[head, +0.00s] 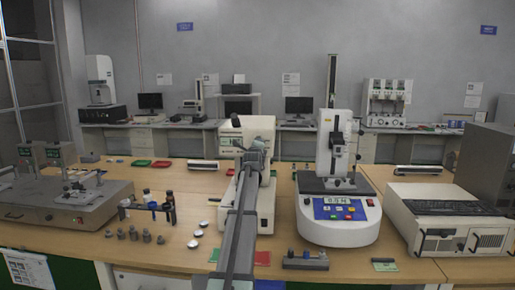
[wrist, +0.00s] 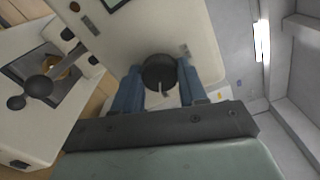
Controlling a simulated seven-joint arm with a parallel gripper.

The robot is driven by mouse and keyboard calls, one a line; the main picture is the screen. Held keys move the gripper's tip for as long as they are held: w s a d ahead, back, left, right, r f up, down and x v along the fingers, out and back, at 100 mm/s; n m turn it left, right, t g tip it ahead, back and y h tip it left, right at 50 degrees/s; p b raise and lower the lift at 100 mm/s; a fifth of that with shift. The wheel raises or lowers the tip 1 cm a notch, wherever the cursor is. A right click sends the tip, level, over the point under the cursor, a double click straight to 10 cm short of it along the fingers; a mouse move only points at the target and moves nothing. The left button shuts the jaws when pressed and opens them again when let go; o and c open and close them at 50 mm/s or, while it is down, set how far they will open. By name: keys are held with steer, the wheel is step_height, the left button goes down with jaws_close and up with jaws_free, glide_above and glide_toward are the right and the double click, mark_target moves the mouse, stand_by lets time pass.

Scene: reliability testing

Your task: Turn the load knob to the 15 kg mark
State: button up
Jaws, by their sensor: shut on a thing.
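The load knob (wrist: 159,72) is a dark round knob on the cream face of a tester, seen in the wrist view. My gripper (wrist: 160,88) has its two blue fingers on either side of the knob and is shut on it. A light pointer shows at the knob's lower edge. The scale marks around the knob are too small or hidden to read, so I cannot tell its setting. In the head view the cream tester (head: 262,205) stands at the middle of the bench. My arm covers much of its front, and the knob is hidden there.
A white force stand (head: 338,222) with a blue panel stands close to the right of the tester. A row of small bottles (head: 150,205) and several metal weights (head: 134,235) stand to the left. A green and red mat (head: 262,258) lies in front.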

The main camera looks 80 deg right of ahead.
steer(key=shift+s, duration=0.1)
steer(key=o, duration=1.1)
steer(key=shift+c, duration=0.2)
steer(key=shift+a, duration=0.1)
steer(key=a, duration=1.3)
steer(key=shift+a, duration=0.35)
